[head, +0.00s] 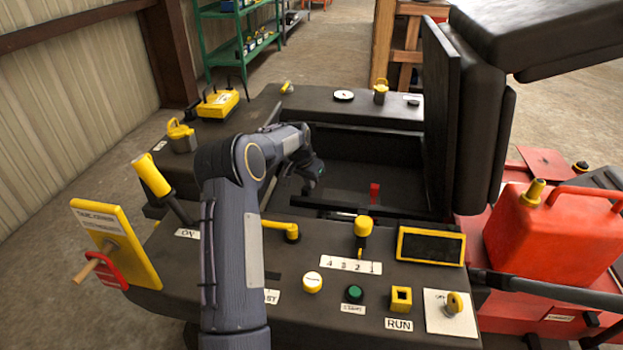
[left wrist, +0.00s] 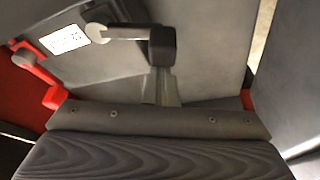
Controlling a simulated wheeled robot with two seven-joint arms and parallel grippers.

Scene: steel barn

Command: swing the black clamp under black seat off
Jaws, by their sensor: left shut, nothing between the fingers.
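The black seat (head: 487,125) stands tipped up at the right of the open bay in the head view. The black clamp (left wrist: 125,32) shows in the left wrist view as a dark bar running right from a pale round pivot to a black block. I cannot make it out in the head view. My left gripper (head: 313,180) reaches into the bay. In the left wrist view its shut, empty fingers (left wrist: 164,76) point at the block's lower side; I cannot tell whether they touch it. My right gripper is in neither view.
A red lever (left wrist: 38,75) and a white label (left wrist: 65,40) are left of the clamp. A yellow-knobbed lever (head: 363,228) and yellow handle (head: 278,226) rise from the near panel. A red can (head: 540,237) stands right.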

